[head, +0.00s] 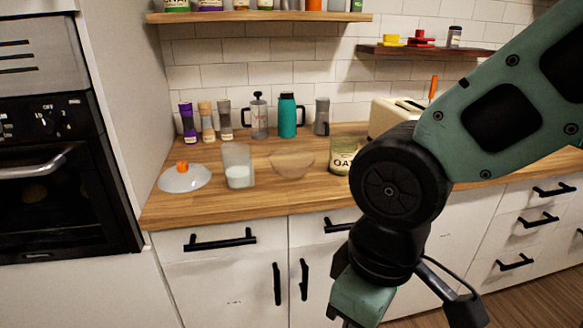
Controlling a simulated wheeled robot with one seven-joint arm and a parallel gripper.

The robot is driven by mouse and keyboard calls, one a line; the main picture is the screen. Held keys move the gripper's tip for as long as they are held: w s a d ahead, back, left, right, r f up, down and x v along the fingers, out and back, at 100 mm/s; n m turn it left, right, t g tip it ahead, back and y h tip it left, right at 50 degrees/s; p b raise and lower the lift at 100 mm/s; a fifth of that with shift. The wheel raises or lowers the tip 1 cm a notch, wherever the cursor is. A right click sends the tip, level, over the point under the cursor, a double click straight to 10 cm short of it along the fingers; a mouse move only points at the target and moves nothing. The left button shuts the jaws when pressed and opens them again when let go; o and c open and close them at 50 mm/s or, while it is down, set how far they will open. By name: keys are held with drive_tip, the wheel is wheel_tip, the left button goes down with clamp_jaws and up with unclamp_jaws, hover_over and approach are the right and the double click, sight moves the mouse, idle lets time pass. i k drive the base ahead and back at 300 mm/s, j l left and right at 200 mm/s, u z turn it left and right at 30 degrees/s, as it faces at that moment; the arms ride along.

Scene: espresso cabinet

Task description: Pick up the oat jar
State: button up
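The oat jar (341,157) stands upright on the wooden counter. It is a greenish jar with a pale label reading "OAT", and my arm hides its right and lower part. My arm crosses the right side of the head view in front of the counter. Its wrist end points down below the counter edge, in front of the white cabinet doors, lower than the jar and apart from it. My gripper's fingers are mostly cut off by the bottom edge of the picture, so its opening does not show.
Left of the jar on the counter (262,202) are a glass bowl (292,163), a glass of white contents (238,168) and a white plate (185,180). Behind stand a teal flask (288,116), a press and several grinders. A cream toaster (394,114) stands behind right.

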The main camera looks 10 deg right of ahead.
sight(344, 146)
drive_tip(key=z, duration=0.7)
drive_tip(key=i+j+z, duration=0.15)
drive_tip(key=j+z, duration=0.8)
drive_tip(key=j, duration=0.2)
drive_tip(key=j+z, duration=0.15)
drive_tip(key=j, duration=1.05)
drive_tip(key=i, duration=0.05)
